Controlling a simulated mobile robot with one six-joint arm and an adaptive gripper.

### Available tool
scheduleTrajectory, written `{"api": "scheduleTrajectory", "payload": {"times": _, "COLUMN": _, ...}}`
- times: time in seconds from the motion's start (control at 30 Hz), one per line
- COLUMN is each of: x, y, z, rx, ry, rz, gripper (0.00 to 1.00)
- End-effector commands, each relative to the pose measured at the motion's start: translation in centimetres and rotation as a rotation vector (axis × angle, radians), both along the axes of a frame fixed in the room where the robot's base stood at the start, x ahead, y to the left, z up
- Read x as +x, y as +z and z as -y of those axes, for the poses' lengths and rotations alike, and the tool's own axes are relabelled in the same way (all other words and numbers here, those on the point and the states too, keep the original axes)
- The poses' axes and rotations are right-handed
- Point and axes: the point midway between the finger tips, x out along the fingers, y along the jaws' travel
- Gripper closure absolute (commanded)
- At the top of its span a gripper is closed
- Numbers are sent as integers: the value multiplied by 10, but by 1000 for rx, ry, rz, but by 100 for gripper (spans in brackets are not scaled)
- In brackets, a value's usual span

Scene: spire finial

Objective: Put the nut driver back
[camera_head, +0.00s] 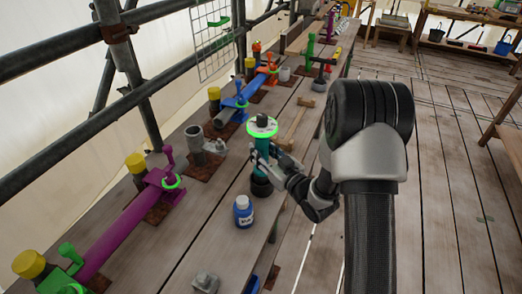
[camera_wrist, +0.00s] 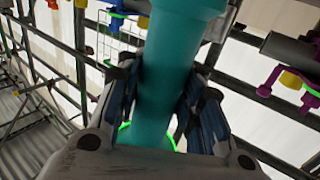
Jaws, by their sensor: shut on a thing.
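The nut driver appears to be the upright teal cylinder (camera_head: 263,146), with a bright green ring and a pale, dark-tipped top. My gripper (camera_head: 268,157) is shut on its teal body from the right. In the wrist view the teal body (camera_wrist: 167,60) runs between both finger pads of my gripper (camera_wrist: 163,100), with part of the green ring behind. A black round piece (camera_head: 262,187) shows directly below the teal body by the bench edge. I cannot tell whether it belongs to the tool or whether they touch.
A blue bottle (camera_head: 243,212) stands on the plank bench (camera_head: 205,240) in front. A grey fitting (camera_head: 196,145), a purple pipe (camera_head: 122,222) and a blue pipe (camera_head: 238,100) line the left side. A wire grid (camera_head: 212,45) hangs behind. Open plank floor lies right.

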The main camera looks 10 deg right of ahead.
Motion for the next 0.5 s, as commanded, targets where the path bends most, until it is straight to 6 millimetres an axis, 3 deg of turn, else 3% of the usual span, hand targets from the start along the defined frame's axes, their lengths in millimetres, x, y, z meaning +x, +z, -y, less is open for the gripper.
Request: {"api": "scheduleTrajectory", "payload": {"times": 0.5, "x": 1, "y": -31, "z": 0, "rx": 1, "ry": 0, "rz": 5, "gripper": 100}}
